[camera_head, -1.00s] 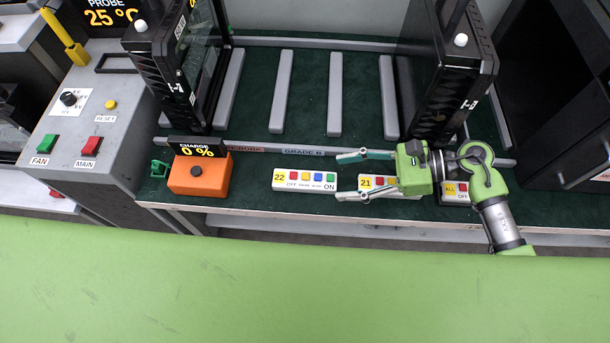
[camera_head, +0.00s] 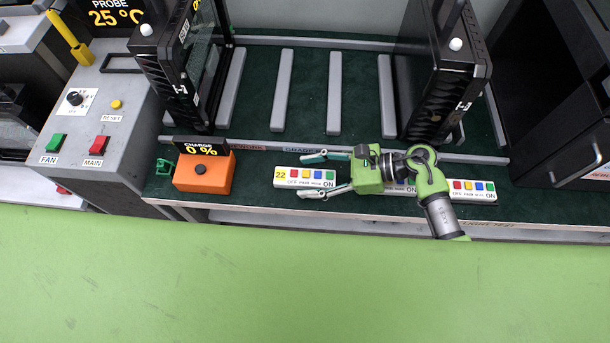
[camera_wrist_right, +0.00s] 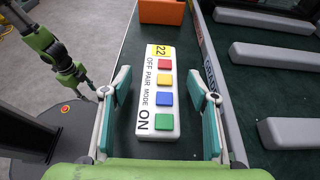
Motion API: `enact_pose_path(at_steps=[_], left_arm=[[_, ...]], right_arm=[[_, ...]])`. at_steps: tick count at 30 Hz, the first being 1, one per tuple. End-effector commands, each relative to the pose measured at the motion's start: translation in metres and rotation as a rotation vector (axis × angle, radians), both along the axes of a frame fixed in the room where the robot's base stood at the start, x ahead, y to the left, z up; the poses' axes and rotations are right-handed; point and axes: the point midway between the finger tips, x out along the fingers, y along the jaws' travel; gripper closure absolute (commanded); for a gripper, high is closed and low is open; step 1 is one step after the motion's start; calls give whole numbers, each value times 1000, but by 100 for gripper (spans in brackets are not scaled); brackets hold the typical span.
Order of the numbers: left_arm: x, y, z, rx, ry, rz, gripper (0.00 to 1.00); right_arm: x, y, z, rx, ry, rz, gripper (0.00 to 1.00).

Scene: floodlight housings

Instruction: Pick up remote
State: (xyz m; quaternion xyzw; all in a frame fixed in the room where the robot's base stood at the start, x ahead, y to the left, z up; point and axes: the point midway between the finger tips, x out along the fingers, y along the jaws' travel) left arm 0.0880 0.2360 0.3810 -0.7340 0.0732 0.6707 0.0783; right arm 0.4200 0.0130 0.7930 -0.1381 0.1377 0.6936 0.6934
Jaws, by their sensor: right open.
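A white remote marked 22 (camera_head: 289,175) lies flat on the dark green bench top, with red, yellow, blue and green buttons. It also shows in the right wrist view (camera_wrist_right: 158,122), lengthwise between the fingers. My right gripper (camera_head: 308,175) is open, its fingers on either side of the remote's ON end. In the right wrist view the gripper (camera_wrist_right: 159,86) has a gap on both sides of the remote. A second white remote (camera_head: 400,190) is mostly hidden beneath my right gripper and wrist. A third remote (camera_head: 472,188) lies further right. A green arm, apparently my left, shows at the left of the wrist view.
An orange box (camera_head: 205,173) with a "CHARGE 0 %" display stands left of remote 22. A grey rail (camera_head: 350,151) runs behind the remotes. Black upright housings (camera_head: 440,90) stand on the rack of grey bars. A grey control console (camera_head: 90,120) is at the left.

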Motion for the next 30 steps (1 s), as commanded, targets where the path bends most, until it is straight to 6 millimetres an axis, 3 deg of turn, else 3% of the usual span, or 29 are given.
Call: enact_pose_path(at_steps=[2,6,7,22,28,30], left_arm=[[1,0,0,0,-1,0,60],[1,0,0,0,-2,-1,60],[1,0,0,0,-2,-1,60],[2,-1,-3,-1,-3,-1,60],[2,-1,-14,-1,-3,-1,60],[2,-1,-14,-2,-3,-1,60]], right_arm=[[0,0,0,0,0,0,51],[0,0,0,0,0,0,87],[0,0,0,0,0,0,89],[0,-1,7,-2,-3,0,89],[0,-1,31,-2,-7,3,89],[-8,12,47,1,-8,5,89]])
